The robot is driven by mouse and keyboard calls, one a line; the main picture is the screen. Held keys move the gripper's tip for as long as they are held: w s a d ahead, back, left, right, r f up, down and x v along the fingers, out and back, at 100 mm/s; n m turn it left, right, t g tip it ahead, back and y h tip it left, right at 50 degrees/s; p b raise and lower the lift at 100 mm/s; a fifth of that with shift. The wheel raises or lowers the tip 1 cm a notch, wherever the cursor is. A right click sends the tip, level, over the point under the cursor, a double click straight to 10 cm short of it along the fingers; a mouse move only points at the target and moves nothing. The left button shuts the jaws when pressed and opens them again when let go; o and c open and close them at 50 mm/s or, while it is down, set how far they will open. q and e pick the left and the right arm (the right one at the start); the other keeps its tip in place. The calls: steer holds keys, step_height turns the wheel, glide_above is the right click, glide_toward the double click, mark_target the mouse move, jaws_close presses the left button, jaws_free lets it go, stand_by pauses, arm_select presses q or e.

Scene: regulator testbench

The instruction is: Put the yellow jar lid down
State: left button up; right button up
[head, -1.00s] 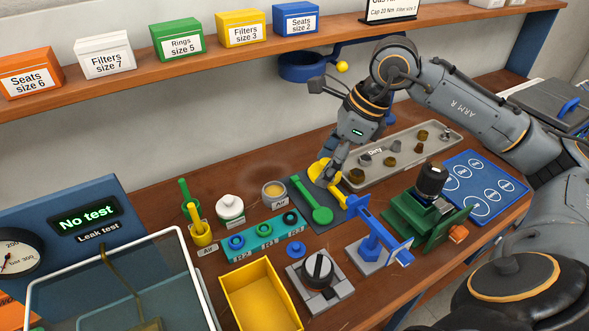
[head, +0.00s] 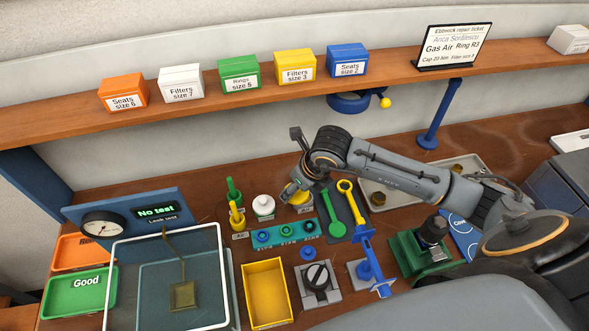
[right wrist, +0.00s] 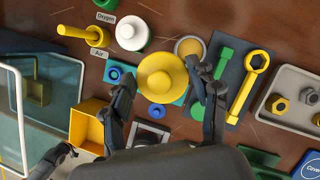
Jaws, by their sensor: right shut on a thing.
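The yellow jar lid (right wrist: 160,77) is a round disc with a raised knob, held between the fingers of my right gripper (right wrist: 160,82). In the right wrist view it overlaps the teal strip of rings. I cannot tell the lid's height above the bench. My left gripper is not in view.
A white jar (head: 263,206) and the yellow and green tools (head: 236,217) stand to the left. The teal ring strip (head: 283,234), yellow bin (head: 267,292) and black-knobbed fixture (head: 318,280) are in front. The dark mat with wrenches (right wrist: 240,82) lies right.

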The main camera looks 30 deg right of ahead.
steer(key=shift+a+r+p, duration=0.2)
steer(key=shift+a+p, duration=0.3)
steer(key=shift+a, duration=0.15)
steer(key=shift+w+f, duration=0.1)
steer(key=shift+f, duration=0.05)
steer(key=w+d+f+b, duration=0.2)
steer(key=w+f, duration=0.1)
steer(key=w+d+f+b, duration=0.2)
steer(key=w+f, duration=0.1)
steer(key=w, duration=0.1)
steer(key=w+d+f+b, duration=0.2)
steer(key=w, duration=0.1)
steer(key=shift+w+d+f+b, duration=0.15)
steer(key=shift+d+f+b, duration=0.1)
steer(key=shift+f+b, duration=0.15)
steer(key=shift+w+d+f, duration=0.15)
steer(key=shift+w+f, duration=0.05)
steer(key=shift+w, duration=0.1)
steer(key=shift+w+d+f+b, duration=0.1)
steer(key=shift+f+b, duration=0.1)
steer(key=shift+b, duration=0.25)
steer(key=f+b, duration=0.2)
steer(key=f, duration=0.1)
steer(key=shift+w+d+f, duration=0.15)
steer(key=shift+w+f, duration=0.05)
steer(key=shift+f, duration=0.05)
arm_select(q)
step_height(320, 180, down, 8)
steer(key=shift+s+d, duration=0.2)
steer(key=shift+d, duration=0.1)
